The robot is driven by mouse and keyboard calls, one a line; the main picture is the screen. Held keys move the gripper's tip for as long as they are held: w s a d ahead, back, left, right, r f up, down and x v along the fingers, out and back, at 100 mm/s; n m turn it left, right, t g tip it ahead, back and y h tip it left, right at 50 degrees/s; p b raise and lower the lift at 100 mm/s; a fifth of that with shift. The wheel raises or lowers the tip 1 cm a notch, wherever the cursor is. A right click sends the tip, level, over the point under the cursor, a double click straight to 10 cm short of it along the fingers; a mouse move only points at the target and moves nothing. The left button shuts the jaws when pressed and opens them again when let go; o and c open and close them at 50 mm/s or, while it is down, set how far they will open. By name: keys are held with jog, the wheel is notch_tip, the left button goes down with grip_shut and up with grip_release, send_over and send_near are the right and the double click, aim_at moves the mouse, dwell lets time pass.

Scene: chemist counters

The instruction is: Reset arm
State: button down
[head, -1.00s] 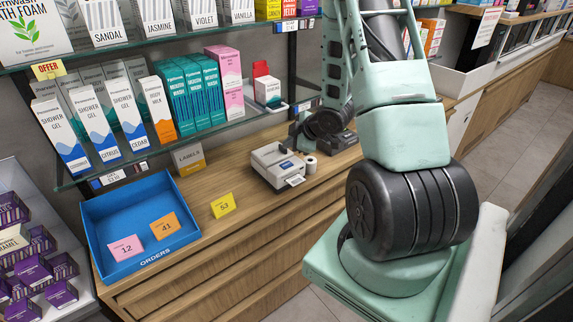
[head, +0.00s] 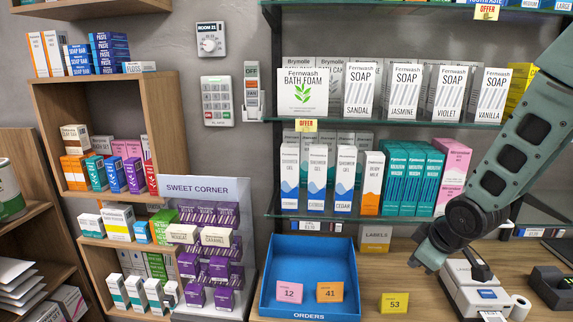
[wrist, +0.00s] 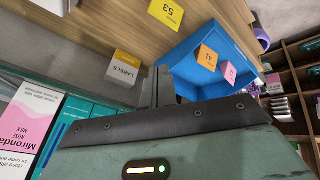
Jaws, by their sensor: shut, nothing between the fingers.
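My arm comes in from the right in the head view, in front of the glass shelves. My gripper (head: 424,262) hangs low over the wooden counter, between the labels box and the label printer in the picture. In the wrist view the fingers (wrist: 157,88) stand together, shut with nothing between them. Behind them are the blue orders tray (wrist: 183,56) and the labels box (wrist: 124,68).
The blue tray (head: 267,290) holds a pink card 12 (head: 289,292) and an orange card 41 (head: 330,292). A yellow card 53 (head: 394,302) lies right of it. A label printer (head: 474,287) is near my arm. Glass shelves (head: 400,125) with boxes rise behind.

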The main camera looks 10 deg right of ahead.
jog(key=s+a+r+g+b, duration=0.1)
jog(key=s+a+g, duration=0.1)
jog(key=s+a, duration=0.5)
jog(key=s+a+r+g+b, duration=0.1)
jog(key=s+a, duration=0.3)
jog(key=a, duration=0.5)
jog(key=s+a+g, duration=0.1)
jog(key=s+a, duration=0.2)
jog(key=s, duration=0.4)
jog(key=s+a+r+g+b, duration=0.1)
jog(key=s+a, duration=0.2)
jog(key=s, duration=0.4)
jog(key=shift+r+g, duration=0.25)
jog(key=shift+g, duration=0.15)
